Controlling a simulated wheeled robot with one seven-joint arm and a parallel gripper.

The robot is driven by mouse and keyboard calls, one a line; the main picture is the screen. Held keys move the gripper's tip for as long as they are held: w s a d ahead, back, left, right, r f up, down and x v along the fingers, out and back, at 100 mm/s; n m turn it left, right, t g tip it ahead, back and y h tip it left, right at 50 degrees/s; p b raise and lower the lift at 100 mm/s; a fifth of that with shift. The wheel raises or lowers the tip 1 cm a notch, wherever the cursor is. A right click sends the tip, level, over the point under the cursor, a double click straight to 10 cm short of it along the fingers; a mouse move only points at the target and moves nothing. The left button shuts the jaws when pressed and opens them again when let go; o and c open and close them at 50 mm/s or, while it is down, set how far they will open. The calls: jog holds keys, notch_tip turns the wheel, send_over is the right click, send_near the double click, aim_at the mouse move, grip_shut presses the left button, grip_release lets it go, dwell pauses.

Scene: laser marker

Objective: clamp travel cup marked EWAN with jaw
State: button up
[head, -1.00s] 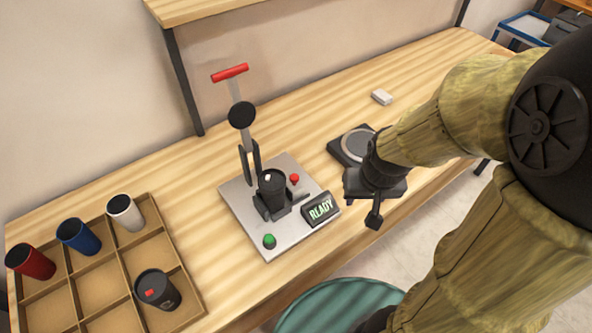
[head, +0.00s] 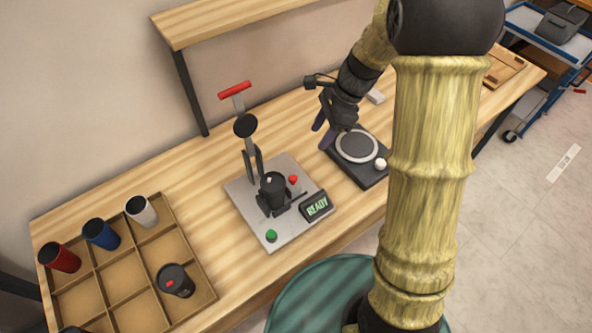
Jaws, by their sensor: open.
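A black cup (head: 273,184) with a small white mark stands upright in the dark jaw (head: 266,206) on the grey plate of a fixture (head: 241,195). I cannot read a name on it, or tell whether the jaw presses on it. A lever with a red handle (head: 235,90) rises behind the cup. A small dark bar (head: 310,198) sticks out to the right of the jaw. My gripper (head: 323,129) is open and empty, right of and behind the fixture, near the left back corner of a black device with a round grey plate (head: 356,146).
The fixture has a green button (head: 271,236), a red knob (head: 293,180) and a display reading READY (head: 317,207). A divided tray (head: 128,270) at left holds red, blue, white and dark cups. A shelf (head: 215,17) overhangs the back. A teal round surface (head: 310,300) is in front.

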aim_at(293, 178)
jog(key=shift+f, duration=0.15)
jog(key=x, duration=1.7)
jog(key=shift+f, duration=0.1)
jog(key=shift+a, duration=0.1)
grip_shut()
